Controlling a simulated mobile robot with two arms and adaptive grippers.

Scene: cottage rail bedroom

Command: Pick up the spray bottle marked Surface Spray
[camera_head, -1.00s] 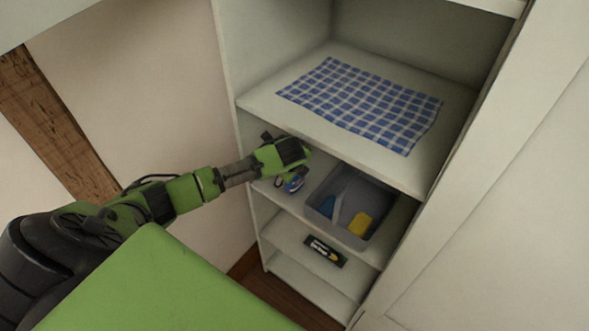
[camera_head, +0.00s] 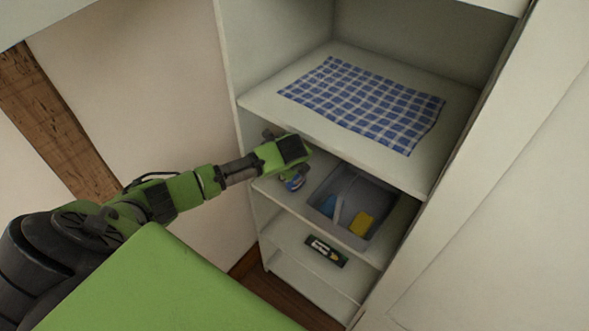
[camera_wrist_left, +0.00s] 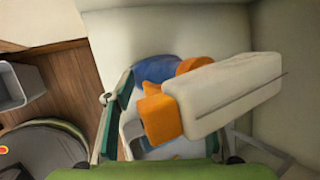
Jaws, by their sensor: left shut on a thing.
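My left gripper (camera_head: 300,166) is at the left front of the shelf below the cloth, shut on a bottle. The bottle's blue and white body (camera_head: 294,183) shows just under the gripper in the head view. In the left wrist view the spray bottle (camera_wrist_left: 220,95) has a white and orange head, with a blue part behind it. Its head lies across the picture between the gripper's fingers, and its body is partly hidden. I cannot read any label on it. My right gripper is not in view.
A grey caddy (camera_head: 385,213) with blue and yellow things inside stands just right of the bottle. The shelf above bears a blue checked cloth (camera_head: 365,100). A dark box (camera_head: 326,251) lies on the shelf below. The cabinet's left wall is close to my gripper.

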